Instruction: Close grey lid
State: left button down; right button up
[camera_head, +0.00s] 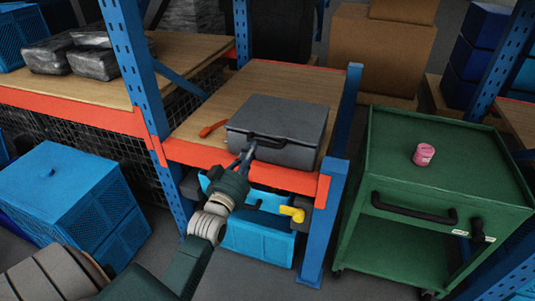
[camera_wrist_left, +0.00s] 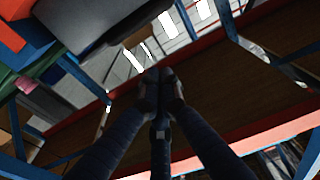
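A grey box with a grey lid (camera_head: 283,120) sits on the wooden shelf. The lid looks down over the box, though a small gap cannot be ruled out. A black handle (camera_head: 262,141) runs along its front edge. My left gripper (camera_head: 246,155) is at the front of the box by the left end of the handle; whether it touches cannot be told. In the left wrist view my left gripper's fingers (camera_wrist_left: 160,76) come together with nothing seen between them. A dark grey shape, likely the box, is at that view's upper left (camera_wrist_left: 100,22). My right gripper is not in view.
An orange-red tool (camera_head: 212,128) lies left of the box. Blue uprights (camera_head: 340,120) and an orange beam (camera_head: 300,181) frame the shelf. A green cart (camera_head: 430,185) with a pink can (camera_head: 424,154) stands right. A blue crate (camera_head: 250,235) is below.

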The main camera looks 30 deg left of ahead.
pick_arm(q)
jog(key=w, duration=0.2)
jog(key=r+p, duration=0.2)
send_over(262, 142)
jog(key=shift+f, duration=0.25)
jog(key=f, duration=0.2)
jog(key=s+f, duration=0.1)
jog(key=f, duration=0.1)
jog(key=shift+s+d+f+p, duration=0.1)
jog(key=shift+s+p, duration=0.05)
jog(key=shift+p, duration=0.2)
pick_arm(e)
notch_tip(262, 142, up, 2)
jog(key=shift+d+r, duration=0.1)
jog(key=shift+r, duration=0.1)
pick_arm(q)
jog(key=shift+f, duration=0.1)
